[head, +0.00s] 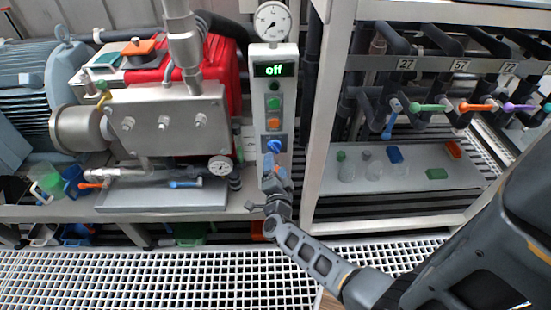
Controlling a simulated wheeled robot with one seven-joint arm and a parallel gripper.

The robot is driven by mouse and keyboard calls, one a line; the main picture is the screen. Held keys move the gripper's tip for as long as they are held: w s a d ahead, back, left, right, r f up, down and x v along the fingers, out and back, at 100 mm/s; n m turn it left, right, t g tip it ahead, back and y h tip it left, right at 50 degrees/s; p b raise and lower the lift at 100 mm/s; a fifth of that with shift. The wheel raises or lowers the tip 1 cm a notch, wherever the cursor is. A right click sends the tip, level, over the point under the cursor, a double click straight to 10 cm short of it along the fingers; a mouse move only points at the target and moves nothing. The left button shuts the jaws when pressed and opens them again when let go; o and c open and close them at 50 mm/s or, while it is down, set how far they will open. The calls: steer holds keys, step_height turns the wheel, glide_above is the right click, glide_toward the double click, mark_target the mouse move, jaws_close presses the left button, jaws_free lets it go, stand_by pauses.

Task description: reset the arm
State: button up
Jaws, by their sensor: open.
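My arm reaches in from the lower right, and my gripper (270,165) is at the lower part of a white control column (284,100). It is small in the picture, pointing up just below a blue knob (274,146). The jaws are open, with nothing visible held between them. I cannot tell whether they touch the column. The column has a green "off" display (274,70), a green button (273,103) and an orange button (273,124).
A steel pump block (170,125) and a blue motor (35,90) stand left. A white frame post (325,120) is close right of the column. Beyond it, colored valve handles (478,106) hang above a pale tray (400,183) with bottles. White grating (150,280) covers the floor.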

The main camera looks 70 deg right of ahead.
steer(key=shift+s+a, duration=0.2)
steer(key=shift+a, duration=0.25)
stand_by(0.3)
steer(key=s+a+r+n+t+y, duration=0.3)
steer(key=a+n, duration=0.1)
steer(key=a, duration=0.3)
steer(key=s+a+r+n+t+y, duration=0.3)
steer(key=a+n, duration=0.2)
steer(key=a, duration=0.3)
steer(key=s+a+r+n+t+y, duration=0.2)
steer(key=s+a+r+n+t, duration=0.15)
steer(key=a, duration=0.35)
steer(key=s+a+r+n+g+y, duration=0.1)
steer(key=s+a+r+n+y, duration=0.3)
steer(key=r, duration=0.4)
steer(key=s+a+r+n+y, duration=0.4)
steer(key=s+a+r+n, duration=0.1)
steer(key=a+r+n, duration=0.1)
steer(key=r+n, duration=0.1)
steer(key=n, duration=0.1)
steer(key=shift+s+a+r+n+g+y, duration=0.2)
steer(key=shift+s+r+n+g+y, duration=0.1)
steer(key=shift+s+r+n+g, duration=0.1)
